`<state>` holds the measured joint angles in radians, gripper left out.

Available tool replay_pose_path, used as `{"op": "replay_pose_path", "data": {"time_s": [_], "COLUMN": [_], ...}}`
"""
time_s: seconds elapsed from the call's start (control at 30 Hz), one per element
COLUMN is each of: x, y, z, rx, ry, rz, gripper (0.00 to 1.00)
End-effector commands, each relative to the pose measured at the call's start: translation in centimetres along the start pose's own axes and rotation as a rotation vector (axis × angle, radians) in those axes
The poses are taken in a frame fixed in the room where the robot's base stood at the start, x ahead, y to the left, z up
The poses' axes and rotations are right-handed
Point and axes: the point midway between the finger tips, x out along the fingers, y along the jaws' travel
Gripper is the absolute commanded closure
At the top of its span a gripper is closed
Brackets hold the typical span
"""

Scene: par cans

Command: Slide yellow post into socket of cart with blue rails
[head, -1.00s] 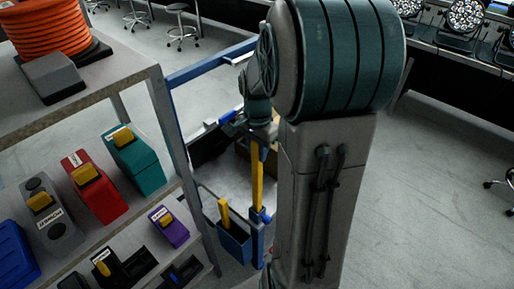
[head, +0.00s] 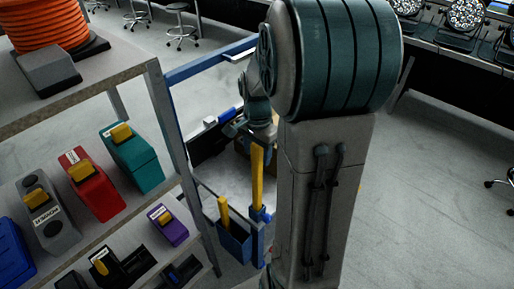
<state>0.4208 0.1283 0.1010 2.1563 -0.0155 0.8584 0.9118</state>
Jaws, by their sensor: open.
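A yellow post (head: 257,175) stands upright at the near corner of the cart with blue rails (head: 205,65), its lower end inside a blue socket (head: 258,215). A second, shorter yellow piece (head: 223,208) sticks up from a blue box (head: 234,243) to the left of the post. My gripper (head: 246,129) is open, just above and slightly left of the post's top, and appears apart from it. My own arm covers part of the gripper and the cart's right side.
A shelf unit (head: 160,100) at left holds teal (head: 132,158), red (head: 92,185), grey (head: 45,215) and purple (head: 167,225) cases, with an orange cable coil (head: 42,22) on top. Stools stand behind.

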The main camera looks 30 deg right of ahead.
Motion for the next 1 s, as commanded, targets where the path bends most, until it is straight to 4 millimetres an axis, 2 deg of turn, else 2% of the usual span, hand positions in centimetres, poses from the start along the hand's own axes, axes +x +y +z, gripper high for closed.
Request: {"op": "replay_pose_path", "data": {"time_s": [0.17,0.5,0.7,0.83,1.0], "x": [-1.5,-9.0,-12.4,-13.5,-13.9], "y": [-0.1,-0.1,-0.1,0.0,0.0], "z": [-0.1,0.0,0.0,0.0,0.0], "rx": [0.000,-0.001,0.000,0.000,0.000], "ry": [0.004,0.005,0.003,0.002,0.001], "rz": [-0.004,-0.006,-0.003,-0.002,-0.001], "gripper": [0.48,0.48,0.48,0.48,0.48]}}
